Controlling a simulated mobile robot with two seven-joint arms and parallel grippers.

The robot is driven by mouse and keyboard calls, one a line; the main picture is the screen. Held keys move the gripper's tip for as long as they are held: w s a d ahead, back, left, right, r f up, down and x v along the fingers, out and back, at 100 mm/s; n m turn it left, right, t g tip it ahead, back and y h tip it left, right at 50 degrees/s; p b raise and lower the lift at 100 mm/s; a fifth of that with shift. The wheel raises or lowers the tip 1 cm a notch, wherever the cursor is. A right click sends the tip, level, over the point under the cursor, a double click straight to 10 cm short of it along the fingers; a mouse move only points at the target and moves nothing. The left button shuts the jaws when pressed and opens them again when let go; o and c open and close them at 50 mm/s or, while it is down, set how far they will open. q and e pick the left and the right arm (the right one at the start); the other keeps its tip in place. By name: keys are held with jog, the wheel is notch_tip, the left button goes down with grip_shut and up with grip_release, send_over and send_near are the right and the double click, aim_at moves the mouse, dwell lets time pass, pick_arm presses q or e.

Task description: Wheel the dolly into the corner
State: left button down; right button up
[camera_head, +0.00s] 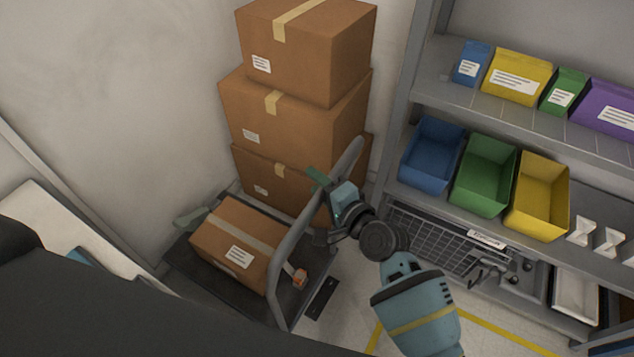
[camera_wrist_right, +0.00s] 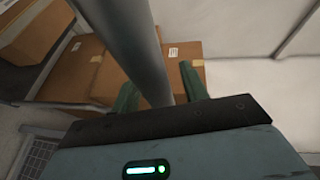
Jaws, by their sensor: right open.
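The dolly (camera_head: 180,262) is a dark flat platform with a tall grey tube handle (camera_head: 284,262). It carries one taped cardboard box (camera_head: 228,238). My right gripper (camera_head: 324,200) is at the upper part of the handle, with its jaws open. In the right wrist view the handle bar (camera_wrist_right: 133,40) runs between the two green fingers (camera_wrist_right: 160,90), with a gap visible on at least one side. I cannot tell whether a finger touches it. The dolly's wheels are hidden.
A stack of three cardboard boxes (camera_head: 300,55) stands against the walls behind the dolly. A grey shelf unit (camera_head: 400,90) with coloured bins stands at the right. A yellow floor line (camera_head: 500,332) runs below it. A white-topped surface (camera_head: 70,240) is at the left.

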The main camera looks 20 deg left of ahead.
jog(key=v, duration=0.7)
jog(key=shift+p, duration=0.35)
jog(key=shift+s+d, duration=0.1)
jog(key=shift+s, duration=0.05)
